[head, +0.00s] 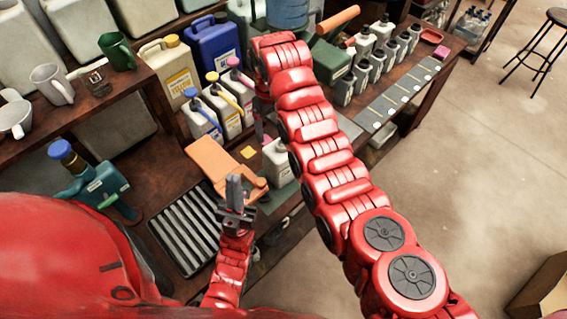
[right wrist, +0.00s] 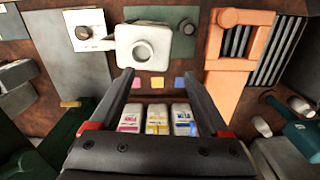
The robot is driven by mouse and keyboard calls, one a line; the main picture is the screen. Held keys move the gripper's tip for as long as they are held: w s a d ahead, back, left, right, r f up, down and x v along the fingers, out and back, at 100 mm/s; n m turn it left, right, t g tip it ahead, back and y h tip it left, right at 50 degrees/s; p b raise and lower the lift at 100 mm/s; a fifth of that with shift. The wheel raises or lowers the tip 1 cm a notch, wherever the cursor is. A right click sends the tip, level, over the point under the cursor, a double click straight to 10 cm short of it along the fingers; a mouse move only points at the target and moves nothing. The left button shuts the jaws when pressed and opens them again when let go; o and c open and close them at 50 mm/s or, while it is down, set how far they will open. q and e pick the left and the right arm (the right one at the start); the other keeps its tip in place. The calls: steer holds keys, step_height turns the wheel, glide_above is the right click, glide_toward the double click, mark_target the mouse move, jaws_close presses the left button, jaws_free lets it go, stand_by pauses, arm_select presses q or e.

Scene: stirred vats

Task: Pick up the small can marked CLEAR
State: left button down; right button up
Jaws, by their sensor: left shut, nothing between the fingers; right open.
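No label reading CLEAR is legible in either view. A small white can (head: 279,162) stands beside my right arm in the head view, partly hidden by it. A pale can with a round top (right wrist: 145,45) lies just beyond the fingertips in the right wrist view; it appears to be the same one. My right gripper (right wrist: 128,77) is open and empty, its fingers pointing toward that can without enclosing it; in the head view my arm mostly hides it. My left gripper (head: 236,190) is shut and empty, above the bench near an orange board (head: 213,163).
Three labelled containers with blue, yellow and pink caps (head: 203,119) stand behind. A slatted rack (head: 183,232) lies at front left, near a teal bottle (head: 93,182). Several small grey cans (head: 362,72) stand at the right, beyond my arm. Open floor (head: 470,150) is further right.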

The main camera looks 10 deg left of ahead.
steer(key=p, duration=0.2)
glide_above(273, 153)
step_height(273, 153, down, 5)
steer(key=shift+w+r, duration=0.1)
steer(key=f+p, duration=0.2)
steer(key=shift+s+d+f, duration=0.1)
steer(key=shift+s+f, duration=0.2)
steer(key=shift+f, duration=0.1)
steer(key=shift+w+f, duration=0.1)
steer(key=shift+f, duration=1.25)
steer(key=shift+c, duration=0.3)
jaws_close()
